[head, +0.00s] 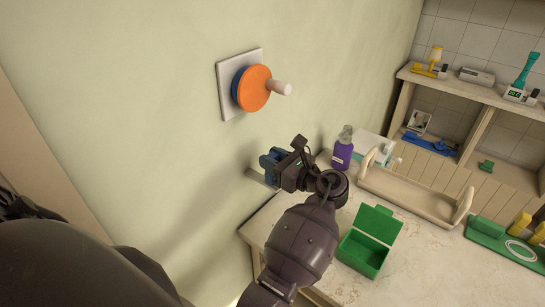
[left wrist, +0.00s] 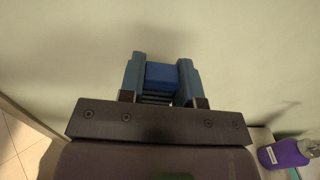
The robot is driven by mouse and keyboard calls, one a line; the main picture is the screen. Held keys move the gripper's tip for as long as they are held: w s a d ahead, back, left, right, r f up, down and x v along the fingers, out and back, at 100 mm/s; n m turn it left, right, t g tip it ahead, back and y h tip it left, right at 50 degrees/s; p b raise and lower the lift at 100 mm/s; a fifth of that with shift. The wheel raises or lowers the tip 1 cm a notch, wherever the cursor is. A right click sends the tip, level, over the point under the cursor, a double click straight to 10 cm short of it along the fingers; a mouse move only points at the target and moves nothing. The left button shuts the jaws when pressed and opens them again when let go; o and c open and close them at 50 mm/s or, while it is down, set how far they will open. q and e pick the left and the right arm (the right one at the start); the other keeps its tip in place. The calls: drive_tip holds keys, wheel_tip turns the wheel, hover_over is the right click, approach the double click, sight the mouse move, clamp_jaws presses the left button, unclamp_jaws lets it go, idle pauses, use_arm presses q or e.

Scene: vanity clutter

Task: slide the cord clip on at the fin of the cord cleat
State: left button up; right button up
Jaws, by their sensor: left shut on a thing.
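My left gripper (head: 272,163) is beside the wall at the table's far left corner. In the left wrist view its two blue fingers (left wrist: 160,78) are shut on a blue block (left wrist: 160,74), which I take to be the cord clip. In the head view the clip is mostly hidden by the gripper. My right gripper is not in view.
A white wall plate with an orange disc (head: 254,88) and pale knob sits above the gripper. A purple bottle (head: 342,155), an open green box (head: 368,240) and a beige tray (head: 408,196) stand on the table to the right. Shelves (head: 480,95) hold several small items.

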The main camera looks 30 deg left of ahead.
use_arm(q)
drive_tip(key=shift+d+f, duration=0.3)
drive_tip(key=shift+d, duration=0.05)
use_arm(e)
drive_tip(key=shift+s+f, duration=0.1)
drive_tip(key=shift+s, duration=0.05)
use_arm(q)
drive_tip(key=shift+f, duration=0.3)
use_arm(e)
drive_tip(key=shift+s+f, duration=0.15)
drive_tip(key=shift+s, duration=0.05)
use_arm(q)
drive_tip(key=o, duration=1)
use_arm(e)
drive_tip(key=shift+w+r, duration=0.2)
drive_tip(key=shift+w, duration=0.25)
